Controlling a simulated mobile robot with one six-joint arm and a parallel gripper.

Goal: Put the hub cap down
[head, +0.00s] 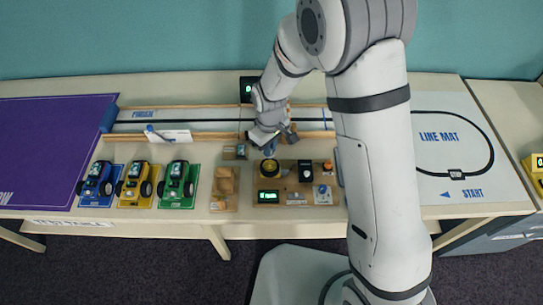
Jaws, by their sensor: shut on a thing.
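My gripper (269,147) points down over the middle of the table, just behind a yellow round knob (269,168) on a brown wooden board. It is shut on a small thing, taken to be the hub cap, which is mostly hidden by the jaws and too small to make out. A bit of blue shows at the jaws. I cannot tell whether the held thing touches anything below.
Blue (96,183), yellow (135,183) and green (175,184) toy cars stand at the left. A wooden holder (225,186) and a board of small devices (297,174) stand near the gripper. A wood-railed track (180,124) runs behind. The line mat (440,125) lies right.

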